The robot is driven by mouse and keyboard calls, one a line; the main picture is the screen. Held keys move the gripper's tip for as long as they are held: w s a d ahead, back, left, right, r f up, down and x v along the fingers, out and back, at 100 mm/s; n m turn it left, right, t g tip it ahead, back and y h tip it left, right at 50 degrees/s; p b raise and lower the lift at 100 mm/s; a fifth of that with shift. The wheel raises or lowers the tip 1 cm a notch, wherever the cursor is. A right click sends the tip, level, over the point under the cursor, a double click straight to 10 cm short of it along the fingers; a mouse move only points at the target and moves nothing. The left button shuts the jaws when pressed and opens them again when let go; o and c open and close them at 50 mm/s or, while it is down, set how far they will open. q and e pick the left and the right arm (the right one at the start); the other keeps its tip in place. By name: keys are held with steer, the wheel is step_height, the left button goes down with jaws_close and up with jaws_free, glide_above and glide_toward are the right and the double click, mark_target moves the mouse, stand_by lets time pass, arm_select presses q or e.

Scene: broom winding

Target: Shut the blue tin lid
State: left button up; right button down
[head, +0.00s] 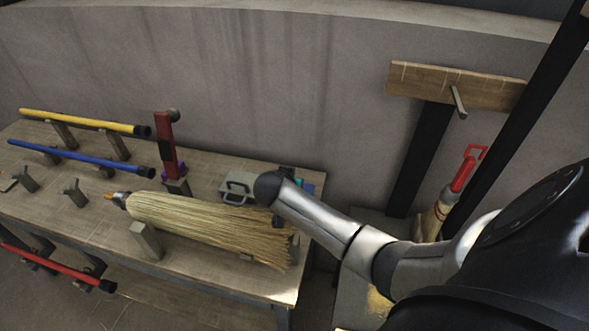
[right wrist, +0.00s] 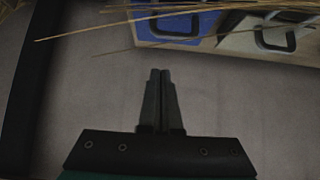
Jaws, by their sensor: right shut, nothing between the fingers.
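In the right wrist view, a blue panel with a dark handle, likely the blue tin lid (right wrist: 206,23), shows at the top edge. I cannot tell whether it is open or shut. My right gripper (right wrist: 160,73) is shut and empty, with its fingertips apart from the blue panel in the picture. In the head view my right arm reaches in from the right to the table's far right end, and its wrist hides most of what lies there. A small teal-blue patch shows beside the wrist, too small to identify. My left gripper is not in view.
A pale tin (head: 236,188) with a handle stands left of my wrist; a pale handled panel (right wrist: 262,42) is beside the blue one. A straw broom head (head: 205,228) lies in front on the table (head: 95,205). Yellow (head: 85,121) and blue (head: 80,160) poles rest on holders left.

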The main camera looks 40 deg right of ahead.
steer(key=shift+s+a+f, duration=0.2)
steer(key=shift+f, duration=0.05)
stand_by(0.3)
steer(key=shift+a, duration=0.1)
steer(key=p+v, duration=0.2)
steer(key=v, duration=1.3)
